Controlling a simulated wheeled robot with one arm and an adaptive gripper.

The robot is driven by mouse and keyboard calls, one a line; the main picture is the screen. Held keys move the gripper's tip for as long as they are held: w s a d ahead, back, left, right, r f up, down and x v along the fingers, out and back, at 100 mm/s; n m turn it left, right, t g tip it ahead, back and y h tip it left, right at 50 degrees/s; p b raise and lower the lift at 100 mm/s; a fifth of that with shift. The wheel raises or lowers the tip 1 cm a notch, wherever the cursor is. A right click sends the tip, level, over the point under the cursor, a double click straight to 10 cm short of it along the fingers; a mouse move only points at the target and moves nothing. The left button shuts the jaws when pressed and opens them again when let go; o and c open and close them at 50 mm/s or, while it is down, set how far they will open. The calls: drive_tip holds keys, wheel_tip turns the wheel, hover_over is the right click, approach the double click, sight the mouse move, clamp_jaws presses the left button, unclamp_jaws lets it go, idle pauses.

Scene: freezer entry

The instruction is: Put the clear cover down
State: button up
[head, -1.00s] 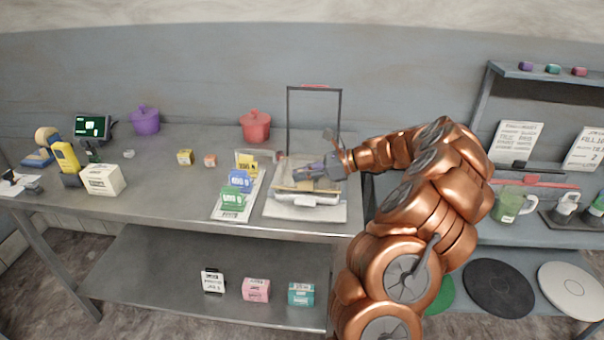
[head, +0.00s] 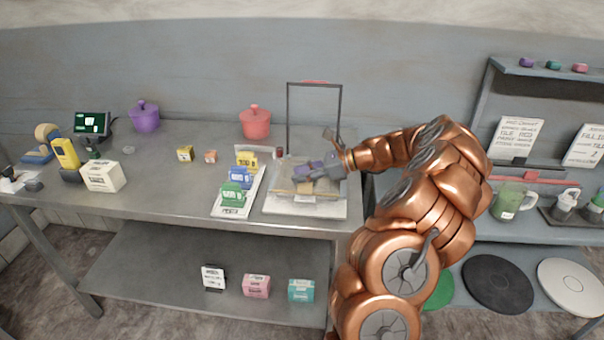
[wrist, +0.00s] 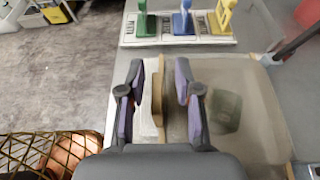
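The clear cover (wrist: 255,115) appears as a see-through sheet in the wrist view; a dark green shape (wrist: 228,110) shows dimly through it. A tan bar (wrist: 157,95) with a pale piece beside it lies between my fingers. In the head view the cover is hard to make out, low over the pale board (head: 330,209) on the bench. My gripper (head: 312,170) is just above it, also in the wrist view (wrist: 160,85). Its fingers stand apart, with a gap between the bar and the right finger. Exact contact below the cover is hidden.
A dark upright frame (head: 341,115) stands behind the board. Left of it is a white card (head: 257,190) with green, blue and yellow items. A red pot (head: 255,122) stands farther back. The bench (head: 160,192) has free room on the left.

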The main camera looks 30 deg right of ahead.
drive_tip(key=shift+r, duration=0.25)
drive_tip(key=b+v, duration=0.2)
drive_tip(key=v, duration=1)
drive_tip(key=shift+r, duration=0.35)
